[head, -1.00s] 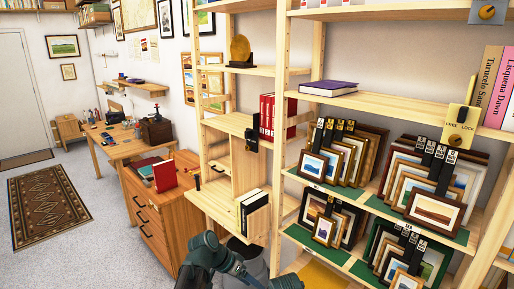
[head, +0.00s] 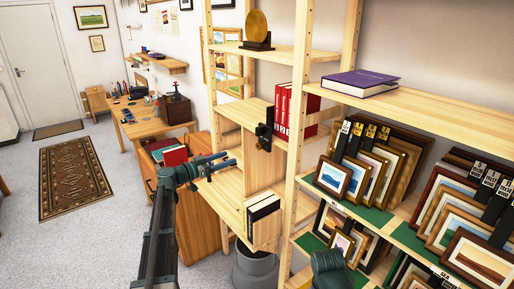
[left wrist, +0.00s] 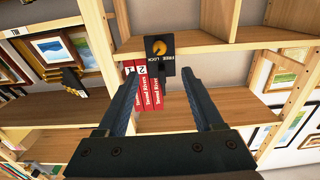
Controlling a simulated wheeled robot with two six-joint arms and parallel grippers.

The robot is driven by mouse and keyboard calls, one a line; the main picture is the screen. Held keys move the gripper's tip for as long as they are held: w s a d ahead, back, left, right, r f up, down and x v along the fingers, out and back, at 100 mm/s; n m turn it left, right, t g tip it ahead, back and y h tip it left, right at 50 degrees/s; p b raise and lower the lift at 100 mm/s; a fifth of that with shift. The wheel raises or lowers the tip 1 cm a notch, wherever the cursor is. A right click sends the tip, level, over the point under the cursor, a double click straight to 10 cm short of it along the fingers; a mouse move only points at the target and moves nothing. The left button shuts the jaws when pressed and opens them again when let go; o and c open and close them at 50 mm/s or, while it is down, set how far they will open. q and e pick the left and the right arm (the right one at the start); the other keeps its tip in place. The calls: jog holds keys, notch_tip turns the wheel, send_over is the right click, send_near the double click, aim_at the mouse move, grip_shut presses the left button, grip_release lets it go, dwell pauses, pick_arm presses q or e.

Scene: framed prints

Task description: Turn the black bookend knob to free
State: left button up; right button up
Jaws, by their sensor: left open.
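The black bookend (head: 263,137) is at the front edge of the middle shelf, beside red books (head: 283,112). In the left wrist view its black face (left wrist: 168,58) carries an orange knob (left wrist: 158,46) and the words FREE and LOCK. I cannot tell which word the knob points to. My left gripper (head: 226,164) is open and empty, to the left of and lower than the bookend in the head view. In the left wrist view its fingers (left wrist: 162,76) are spread with the bookend beyond and between them, apart from it. My right gripper is out of view.
Black-and-white books (head: 262,217) stand on the lower shelf. Wooden uprights (head: 296,150) divide the shelving. Framed prints (head: 360,172) fill the racks at right. A drawer cabinet (head: 198,225) stands behind my left arm. Floor at left is mostly clear.

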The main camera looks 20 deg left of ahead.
aim_at(257, 147)
pick_arm(q)
jog(key=x, duration=1.3)
jog(key=shift+w+d, duration=0.2)
jog(key=shift+c, duration=0.2)
grip_shut()
